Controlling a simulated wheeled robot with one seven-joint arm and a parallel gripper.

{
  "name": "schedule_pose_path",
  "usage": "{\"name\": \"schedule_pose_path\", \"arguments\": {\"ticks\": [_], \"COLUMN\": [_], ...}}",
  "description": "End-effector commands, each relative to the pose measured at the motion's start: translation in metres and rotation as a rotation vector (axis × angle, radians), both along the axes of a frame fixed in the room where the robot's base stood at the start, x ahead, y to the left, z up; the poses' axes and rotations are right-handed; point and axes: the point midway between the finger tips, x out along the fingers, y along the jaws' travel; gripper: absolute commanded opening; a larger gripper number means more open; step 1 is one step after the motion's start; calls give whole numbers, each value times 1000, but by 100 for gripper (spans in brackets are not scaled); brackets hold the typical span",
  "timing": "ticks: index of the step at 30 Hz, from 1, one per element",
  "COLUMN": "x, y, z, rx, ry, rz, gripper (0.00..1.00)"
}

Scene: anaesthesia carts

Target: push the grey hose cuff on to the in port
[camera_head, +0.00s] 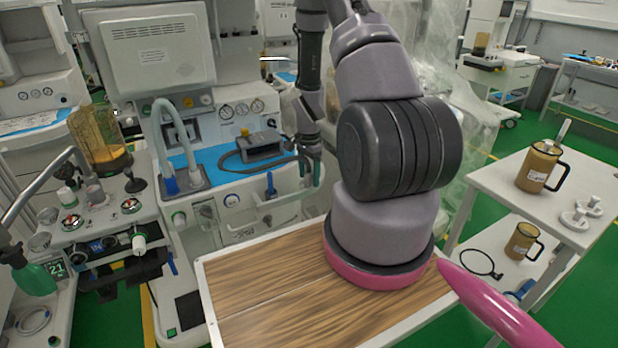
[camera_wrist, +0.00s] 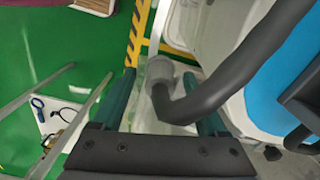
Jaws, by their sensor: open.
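In the wrist view a grey hose cuff (camera_wrist: 160,70) sits between the tips of my gripper (camera_wrist: 161,82), on the end of a dark bent hose (camera_wrist: 215,88). A gap shows on both sides, so the teal fingers look apart from the cuff. In the head view my gripper (camera_head: 310,170) is open and points down at the right front edge of the anaesthesia cart (camera_head: 290,210). The dark hose (camera_head: 228,163) curves over the cart's blue top. The cuff is too small to make out there.
A grey-black box (camera_head: 260,145) stands on the blue top (camera_head: 208,158), left of my gripper. A wood-topped table (camera_head: 270,300) is in front. A white side table (camera_head: 500,190) with brown mugs stands right.

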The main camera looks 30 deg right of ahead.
Motion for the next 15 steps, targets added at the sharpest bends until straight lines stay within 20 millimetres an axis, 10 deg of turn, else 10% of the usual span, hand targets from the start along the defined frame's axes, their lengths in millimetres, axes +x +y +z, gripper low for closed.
{"name": "schedule_pose_path", "arguments": {"ticks": [4,10,15], "x": [0,0,0], "y": [0,0,0], "z": [0,1,1], "rx": [0,0,0], "ry": [-1,0,0], "rz": [0,0,-1], "gripper": [76,3,0]}}
